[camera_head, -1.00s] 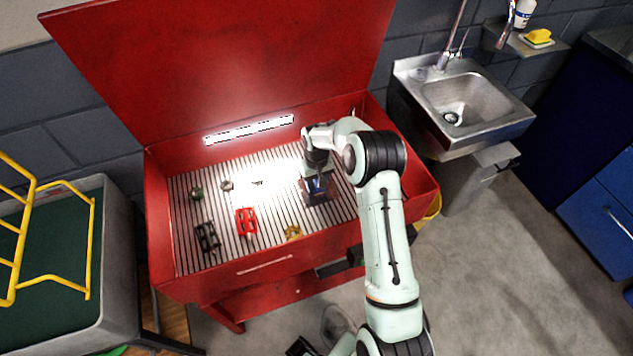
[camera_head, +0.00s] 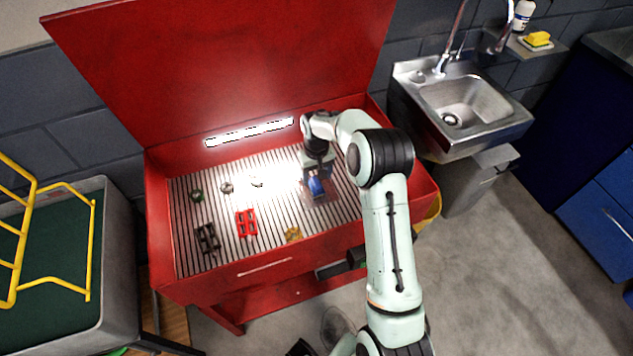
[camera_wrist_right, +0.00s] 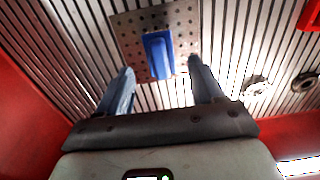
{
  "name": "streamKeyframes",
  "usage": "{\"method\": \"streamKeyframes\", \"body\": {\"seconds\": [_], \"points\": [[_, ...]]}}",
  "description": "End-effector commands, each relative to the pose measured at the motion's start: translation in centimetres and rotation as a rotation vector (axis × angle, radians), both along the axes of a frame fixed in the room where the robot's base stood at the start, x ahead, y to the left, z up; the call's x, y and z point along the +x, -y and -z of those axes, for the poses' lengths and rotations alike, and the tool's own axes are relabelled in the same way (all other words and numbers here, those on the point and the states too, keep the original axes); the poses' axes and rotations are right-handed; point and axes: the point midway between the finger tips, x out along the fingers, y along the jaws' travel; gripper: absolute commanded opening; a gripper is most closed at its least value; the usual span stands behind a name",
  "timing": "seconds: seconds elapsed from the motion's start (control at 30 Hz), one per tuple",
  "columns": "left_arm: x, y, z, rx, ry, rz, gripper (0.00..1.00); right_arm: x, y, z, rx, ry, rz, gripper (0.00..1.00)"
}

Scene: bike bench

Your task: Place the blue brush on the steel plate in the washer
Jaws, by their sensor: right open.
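The blue brush (camera_wrist_right: 158,55) lies on the perforated steel plate (camera_wrist_right: 128,38) inside the red washer (camera_head: 160,215), as the right wrist view shows. In the head view the brush (camera_head: 316,187) shows below my right gripper (camera_head: 318,178), with part of the plate (camera_head: 328,199) around it. In the right wrist view my right gripper (camera_wrist_right: 158,85) is open. Its two fingers stand apart on either side of the brush's near end, and neither visibly touches it. My left gripper is in neither view.
On the slatted washer floor lie a red pedal (camera_head: 246,222), a black pedal (camera_head: 208,238), a gold part (camera_head: 292,234) and several small parts. The raised red lid (camera_head: 230,70) stands behind. A sink (camera_head: 465,100) is at the right, a yellow rack (camera_head: 30,230) at the left.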

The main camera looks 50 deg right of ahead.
Motion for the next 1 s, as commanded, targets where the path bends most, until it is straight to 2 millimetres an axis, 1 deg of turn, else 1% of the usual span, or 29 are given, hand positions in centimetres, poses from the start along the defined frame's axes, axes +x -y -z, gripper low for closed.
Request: {"method": "streamKeyframes", "body": {"seconds": [0.03, 0.1, 0.2, 0.33, 0.5, 1.0], "points": [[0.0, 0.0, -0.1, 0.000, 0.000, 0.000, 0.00, 0.1, 0.0, -1.4, -0.003, 0.004, 0.000, 0.67], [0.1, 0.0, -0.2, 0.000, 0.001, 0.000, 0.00, 0.1, 0.0, -2.8, -0.002, 0.003, -0.002, 0.67], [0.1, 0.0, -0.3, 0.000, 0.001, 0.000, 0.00, 0.1, 0.0, -4.6, -0.002, 0.003, -0.002, 0.67], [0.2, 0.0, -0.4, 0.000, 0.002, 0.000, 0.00, 0.0, 0.0, -6.1, -0.001, 0.001, -0.001, 0.67], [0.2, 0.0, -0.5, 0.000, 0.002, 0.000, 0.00, 0.0, 0.0, -6.8, 0.001, -0.001, -0.001, 0.67], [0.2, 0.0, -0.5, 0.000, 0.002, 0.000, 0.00, 0.0, 0.0, -6.8, 0.001, -0.001, -0.001, 0.67]]}}
